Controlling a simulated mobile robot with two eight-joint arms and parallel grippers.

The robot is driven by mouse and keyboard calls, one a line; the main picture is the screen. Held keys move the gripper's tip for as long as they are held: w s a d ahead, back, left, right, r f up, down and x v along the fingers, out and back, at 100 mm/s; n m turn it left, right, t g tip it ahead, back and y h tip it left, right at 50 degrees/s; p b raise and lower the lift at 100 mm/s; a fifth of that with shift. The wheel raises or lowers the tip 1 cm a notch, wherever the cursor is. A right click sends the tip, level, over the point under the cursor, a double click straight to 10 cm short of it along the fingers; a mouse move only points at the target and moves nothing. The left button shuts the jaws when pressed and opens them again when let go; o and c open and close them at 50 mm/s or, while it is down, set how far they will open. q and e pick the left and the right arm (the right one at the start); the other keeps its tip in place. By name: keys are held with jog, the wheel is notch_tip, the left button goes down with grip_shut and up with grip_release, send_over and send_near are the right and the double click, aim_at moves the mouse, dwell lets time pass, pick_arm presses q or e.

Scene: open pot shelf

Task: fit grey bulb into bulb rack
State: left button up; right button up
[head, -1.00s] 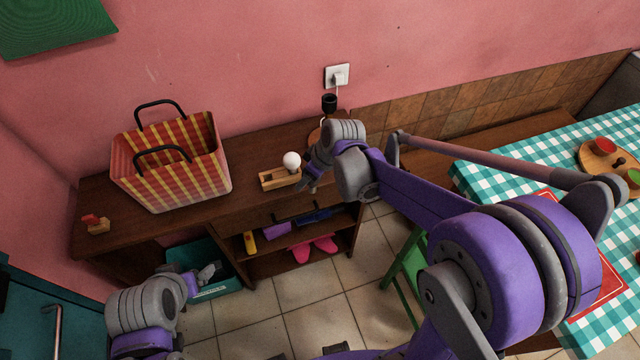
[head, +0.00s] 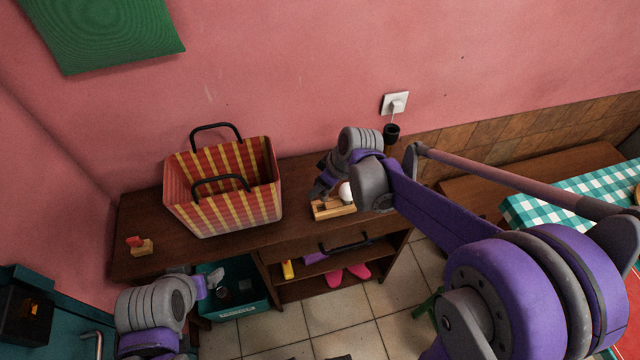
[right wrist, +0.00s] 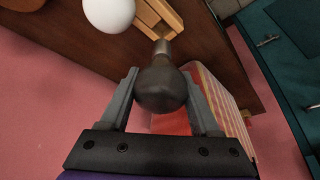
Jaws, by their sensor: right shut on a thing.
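The grey bulb (right wrist: 161,88) is dark, with a metal cap facing the rack in the right wrist view. My right gripper (right wrist: 160,80) is shut on its round glass. The wooden bulb rack (head: 325,213) stands on the dark shelf top and also shows in the wrist view (right wrist: 163,14). A white bulb (head: 345,190) stands at the rack's right part. My right gripper (head: 319,190) is at the rack's left end. The grey bulb's cap appears close to the rack; I cannot tell whether they touch. My left gripper (head: 212,279) is low at the left, its jaws unclear.
A striped basket (head: 222,195) stands left of the rack on the shelf top (head: 140,215). A small wooden block with a red piece (head: 140,246) lies far left. A teal crate (head: 238,309) sits below. A black lamp-like object (head: 391,131) is behind my right arm.

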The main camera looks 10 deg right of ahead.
jog(key=shift+w+a, duration=0.35)
jog(key=shift+f, duration=0.1)
notch_tip(320, 180, down, 3)
jog(key=shift+s+f+b, duration=0.1)
jog(key=shift+b, duration=0.7)
pick_arm(q)
jog(key=shift+s+a+f, duration=0.15)
jog(key=shift+f, duration=0.45)
jog(key=shift+s+a+f, duration=0.15)
jog(key=shift+f, duration=0.4)
jog(key=shift+w, duration=0.1)
jog(key=shift+f, duration=0.15)
jog(key=shift+f, duration=0.1)
pick_arm(e)
jog(key=shift+f, duration=0.15)
pick_arm(q)
jog(key=shift+s+f+b, duration=0.4)
jog(key=shift+f+b, duration=0.2)
jog(key=shift+f, duration=0.05)
pick_arm(e)
jog(key=shift+f, duration=0.75)
